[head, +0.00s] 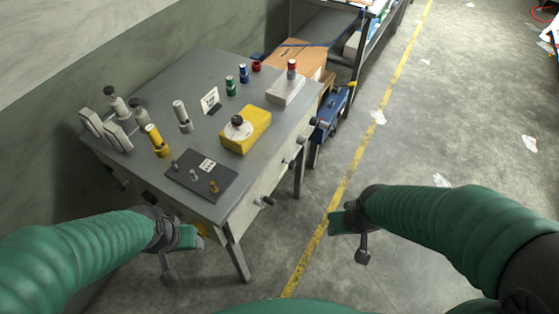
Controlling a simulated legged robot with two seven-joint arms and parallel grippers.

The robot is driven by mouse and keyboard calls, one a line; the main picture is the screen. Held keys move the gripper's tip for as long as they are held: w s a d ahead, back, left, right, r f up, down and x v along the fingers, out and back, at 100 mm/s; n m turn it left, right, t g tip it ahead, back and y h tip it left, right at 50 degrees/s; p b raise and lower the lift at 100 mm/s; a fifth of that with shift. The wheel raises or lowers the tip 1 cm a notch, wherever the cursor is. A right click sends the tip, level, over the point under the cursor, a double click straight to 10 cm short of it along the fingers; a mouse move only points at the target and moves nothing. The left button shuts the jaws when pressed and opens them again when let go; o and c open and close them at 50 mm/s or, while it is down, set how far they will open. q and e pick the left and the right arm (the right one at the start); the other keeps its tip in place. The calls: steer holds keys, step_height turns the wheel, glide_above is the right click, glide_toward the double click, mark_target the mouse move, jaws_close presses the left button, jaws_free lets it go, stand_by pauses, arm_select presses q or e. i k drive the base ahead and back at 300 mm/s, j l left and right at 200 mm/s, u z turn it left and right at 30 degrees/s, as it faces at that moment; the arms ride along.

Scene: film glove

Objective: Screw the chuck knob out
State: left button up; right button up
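A grey workbench (225,65) stands left of centre. On it a yellow block (256,131) carries a white disc with a black knob (237,119). Small dark knobs on short stems stick out of the bench's right side, one low (266,201), one midway (291,165) and one far (318,121). I cannot tell which of these knobs is the chuck knob. My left gripper (178,254) hangs in front of the bench's near corner, apart from it. My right gripper (350,238) is over the floor right of the bench. Both look open and empty, touching nothing.
A dark plate (202,180) with small pegs lies near the bench's front edge. A yellow cylinder (157,141), a grey cylinder (182,116), coloured pegs and a grey block (286,91) stand on top. Cardboard and a blue case sit behind. Floor at right is mostly free.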

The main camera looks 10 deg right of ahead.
mark_target(292, 165)
steer(key=i+l, duration=0.1)
steer(key=l, duration=0.3)
steer(key=i+l, duration=0.1)
steer(key=l, duration=0.25)
steer(key=i+l, duration=0.1)
steer(key=l, duration=0.3)
steer(key=i+l, duration=0.1)
steer(key=l, duration=0.3)
steer(key=u, duration=0.05)
